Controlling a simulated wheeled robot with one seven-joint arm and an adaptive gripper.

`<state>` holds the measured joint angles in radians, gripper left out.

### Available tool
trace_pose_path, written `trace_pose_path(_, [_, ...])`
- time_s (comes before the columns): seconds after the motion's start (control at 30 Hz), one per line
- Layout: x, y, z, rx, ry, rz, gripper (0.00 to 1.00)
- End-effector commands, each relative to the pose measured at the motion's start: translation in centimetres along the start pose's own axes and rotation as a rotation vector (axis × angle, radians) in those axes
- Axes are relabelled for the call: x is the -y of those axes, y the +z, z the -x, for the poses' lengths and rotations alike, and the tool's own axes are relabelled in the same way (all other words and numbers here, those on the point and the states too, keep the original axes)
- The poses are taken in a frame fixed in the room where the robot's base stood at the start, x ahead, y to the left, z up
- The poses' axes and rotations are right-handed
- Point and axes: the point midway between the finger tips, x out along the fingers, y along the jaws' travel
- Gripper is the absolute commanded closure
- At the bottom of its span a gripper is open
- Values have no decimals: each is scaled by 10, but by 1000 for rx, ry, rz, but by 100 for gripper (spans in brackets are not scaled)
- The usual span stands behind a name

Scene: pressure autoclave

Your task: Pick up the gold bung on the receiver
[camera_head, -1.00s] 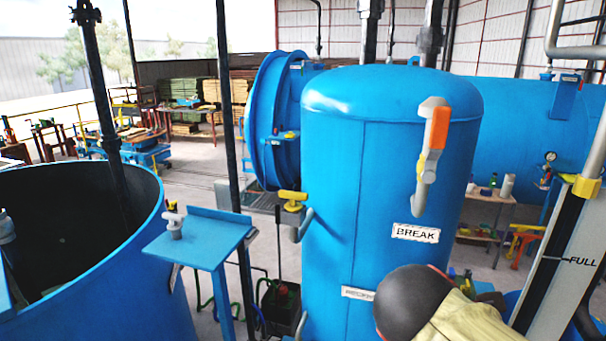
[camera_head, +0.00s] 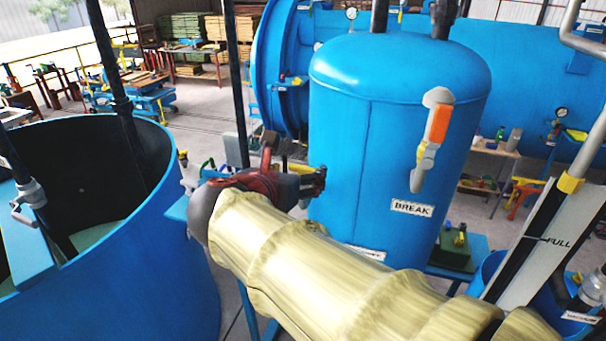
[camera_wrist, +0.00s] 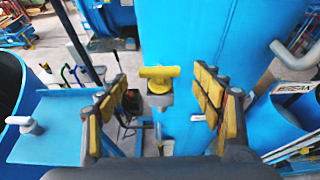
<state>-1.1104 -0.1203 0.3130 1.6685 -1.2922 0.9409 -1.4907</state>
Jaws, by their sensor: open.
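The gold bung (camera_wrist: 159,76), a yellow T-shaped piece, shows in the wrist view in front of the blue receiver tank (camera_wrist: 180,30). It sits on a short grey pipe end at the tank's side. My gripper (camera_wrist: 161,92) is open, with one yellow-padded finger on each side of the bung in the picture. I cannot tell how far it is from the bung in depth.
A blue shelf (camera_wrist: 60,125) with a grey tap-like fitting (camera_wrist: 25,124) is at left. An open blue vat (camera_head: 110,290) stands at the far left. An orange-handled valve (camera_head: 433,140) is on the receiver's front. A dark vertical pole (camera_head: 238,90) stands behind my gripper.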

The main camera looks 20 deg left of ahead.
Motion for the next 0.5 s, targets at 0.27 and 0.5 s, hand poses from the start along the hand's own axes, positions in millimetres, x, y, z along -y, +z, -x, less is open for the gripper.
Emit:
trace_pose_path(0.27, [-1, 0, -39, -2, -3, -2, 33])
trace_pose_path(0.5, [-2, -1, -44, -1, -1, -3, 33])
